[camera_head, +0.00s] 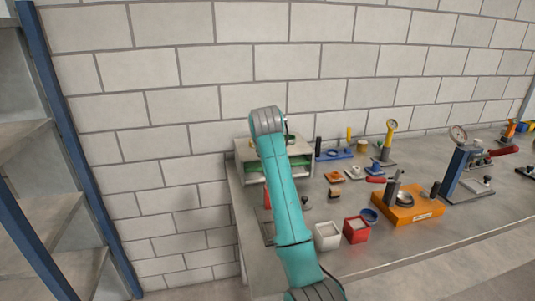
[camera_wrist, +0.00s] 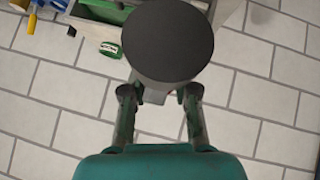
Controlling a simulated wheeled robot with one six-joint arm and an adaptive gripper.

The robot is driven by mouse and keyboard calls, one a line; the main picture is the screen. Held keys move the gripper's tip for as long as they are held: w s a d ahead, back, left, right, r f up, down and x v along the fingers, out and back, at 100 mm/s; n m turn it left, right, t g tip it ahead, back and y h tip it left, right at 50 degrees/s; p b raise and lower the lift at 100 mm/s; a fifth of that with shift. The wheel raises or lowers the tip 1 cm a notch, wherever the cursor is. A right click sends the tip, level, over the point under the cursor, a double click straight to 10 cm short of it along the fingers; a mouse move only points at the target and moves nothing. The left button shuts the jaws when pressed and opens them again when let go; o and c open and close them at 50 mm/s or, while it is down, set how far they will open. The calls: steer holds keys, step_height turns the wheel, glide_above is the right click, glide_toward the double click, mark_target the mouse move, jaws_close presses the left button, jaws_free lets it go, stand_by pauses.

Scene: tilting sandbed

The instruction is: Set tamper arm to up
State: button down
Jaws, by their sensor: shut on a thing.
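In the wrist view my gripper (camera_wrist: 157,92) has its two fingers closed in on a part with a large dark round end (camera_wrist: 168,42), which looks like the tamper arm. The round end faces the camera and covers most of what lies behind it. A grey bit of the part shows between the fingertips. In the head view a grey box with a green inside (camera_head: 246,158), likely the sandbed, stands at the table's left back corner. My teal arm passes in front of it and hides my gripper and the tamper arm there.
The grey table (camera_head: 400,240) runs right along a white block wall. A blue clamp fixture (camera_head: 457,172) is farther right. A shelf (camera_head: 25,140) stands at the left.

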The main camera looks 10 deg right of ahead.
steer(key=shift+d, duration=0.1)
steer(key=c, duration=0.9)
jaws_free()
steer(key=v, duration=1.2)
steer(key=shift+w, duration=0.15)
